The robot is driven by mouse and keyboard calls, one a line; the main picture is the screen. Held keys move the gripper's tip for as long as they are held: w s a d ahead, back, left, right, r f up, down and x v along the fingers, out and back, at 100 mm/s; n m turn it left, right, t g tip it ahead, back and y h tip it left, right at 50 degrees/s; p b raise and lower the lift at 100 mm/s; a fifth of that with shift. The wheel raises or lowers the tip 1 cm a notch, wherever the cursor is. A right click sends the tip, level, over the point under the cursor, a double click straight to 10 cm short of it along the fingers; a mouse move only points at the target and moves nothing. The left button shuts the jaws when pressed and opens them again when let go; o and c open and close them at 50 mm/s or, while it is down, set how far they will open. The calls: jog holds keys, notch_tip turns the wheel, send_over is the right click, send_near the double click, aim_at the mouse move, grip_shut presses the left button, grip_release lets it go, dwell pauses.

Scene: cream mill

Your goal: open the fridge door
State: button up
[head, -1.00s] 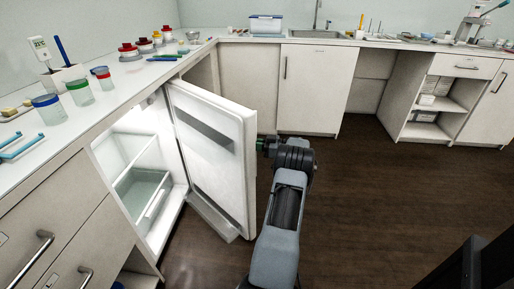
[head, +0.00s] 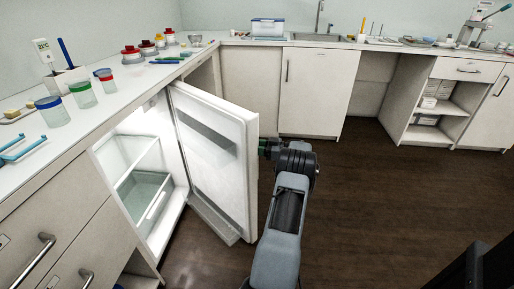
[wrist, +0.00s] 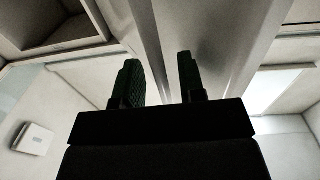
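The fridge door (head: 215,155) is white and stands swung well out from the lit fridge interior (head: 140,175), with its inner side and shelf facing left. My gripper (head: 266,148) is at the door's outer free edge, on its right side in the head view. In the wrist view, its two green-padded fingers (wrist: 160,80) are apart. A pale door edge (wrist: 152,45) runs through the gap between them. I cannot tell whether either finger touches it. No handle shows clearly; the door's outer face is hidden in the head view.
The counter (head: 95,115) above the fridge holds jars, a rack and blue tools. Drawers (head: 60,235) with bar handles stand at the near left, and a white cabinet (head: 312,92) at the back. The dark floor (head: 400,210) to the right is clear.

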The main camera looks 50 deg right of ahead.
jog(key=p+v, duration=0.2)
jog(key=v, duration=1.1)
jog(key=shift+s+d, duration=0.15)
jog(key=shift+c, duration=0.4)
